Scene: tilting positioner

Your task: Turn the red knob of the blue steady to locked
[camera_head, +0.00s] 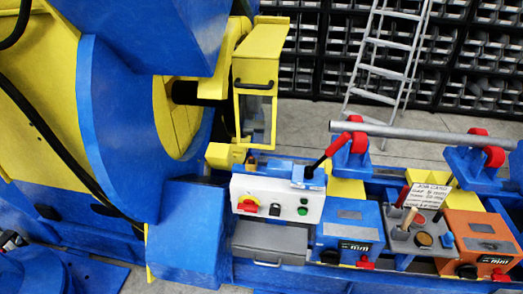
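The blue steady (350,217) is a blue box with a grey plate on its top and a dark "mm" display on its front, right of centre at the bottom. Its red knob (365,263) sits at the lower right of the front face, beside a black knob (330,257). The red knob is small here, and I cannot tell whether it is locked. Neither of my grippers shows in the head view.
An orange box (480,230) with its own red knob (500,275) stands to the right. Between the boxes is a grey tool holder (405,243) with a card. A white control panel (279,202) stands left. Red rollers carry a grey bar (430,133) behind.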

